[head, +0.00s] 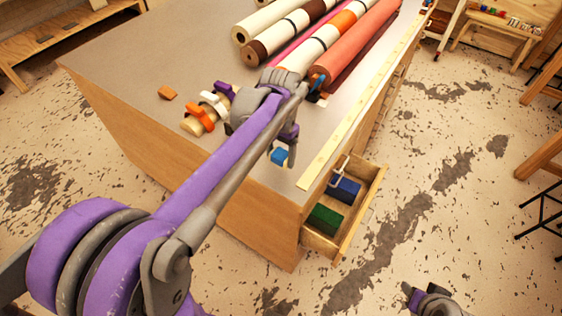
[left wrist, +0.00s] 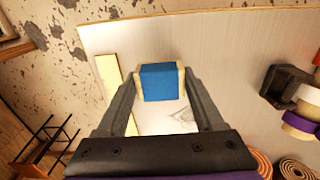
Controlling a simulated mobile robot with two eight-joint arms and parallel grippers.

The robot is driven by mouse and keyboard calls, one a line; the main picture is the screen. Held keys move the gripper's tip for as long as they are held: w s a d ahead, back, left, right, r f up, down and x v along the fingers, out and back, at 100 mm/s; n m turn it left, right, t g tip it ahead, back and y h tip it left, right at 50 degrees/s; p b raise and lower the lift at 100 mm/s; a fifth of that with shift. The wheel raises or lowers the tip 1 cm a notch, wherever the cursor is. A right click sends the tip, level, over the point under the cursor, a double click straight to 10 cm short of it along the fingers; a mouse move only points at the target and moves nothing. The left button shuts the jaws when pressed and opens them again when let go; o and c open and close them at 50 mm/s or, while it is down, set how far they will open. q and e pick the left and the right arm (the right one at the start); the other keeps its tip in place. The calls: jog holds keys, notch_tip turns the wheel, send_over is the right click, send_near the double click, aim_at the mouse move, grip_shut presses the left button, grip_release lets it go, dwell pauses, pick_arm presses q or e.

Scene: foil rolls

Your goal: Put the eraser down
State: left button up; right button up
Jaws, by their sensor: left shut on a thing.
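The eraser, a small blue block (head: 279,156), is at the near part of the workbench top, just left of the long yellow ruler. In the left wrist view the blue eraser (left wrist: 160,82) sits between the fingertips, with pale strips at both its sides. My left gripper (head: 283,150) is shut on it and reaches down over the bench. I cannot tell whether the eraser touches the bench top. My right gripper (head: 416,296) shows only in part at the bottom right, away from the bench; its opening is unclear.
The yellow ruler (head: 365,102) lies along the bench's right edge. Long rolls (head: 322,50) lie at the back. Orange and white tape rolls (head: 199,119) and a small orange block (head: 167,93) are at left. An open drawer (head: 355,222) holds green and blue boxes.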

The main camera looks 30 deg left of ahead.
aim_at(281, 162)
pick_arm(q)
jog(key=shift+f, duration=1.75)
jog(key=shift+f, duration=0.1)
jog(key=o, duration=1.4)
jog(key=shift+w, duration=0.1)
jog(key=shift+o, duration=0.2)
jog(key=shift+r, duration=0.2)
notch_tip(281, 162, up, 11)
jog(key=shift+r+p, duration=0.15)
jog(key=shift+p, duration=0.25)
jog(key=shift+r, duration=0.15)
jog(key=s+d+f+t, duration=0.2)
jog(key=s+d+f, duration=0.1)
jog(key=s+f, duration=0.3)
jog(key=s+d+f+n+t, duration=0.1)
jog(key=s+d+f+t, duration=0.2)
jog(key=s+f, duration=0.3)
jog(key=s, duration=0.2)
jog(key=shift+s+d+f+t, duration=0.3)
jog(key=shift+s+d+f, duration=0.05)
jog(key=shift+d+f, duration=0.05)
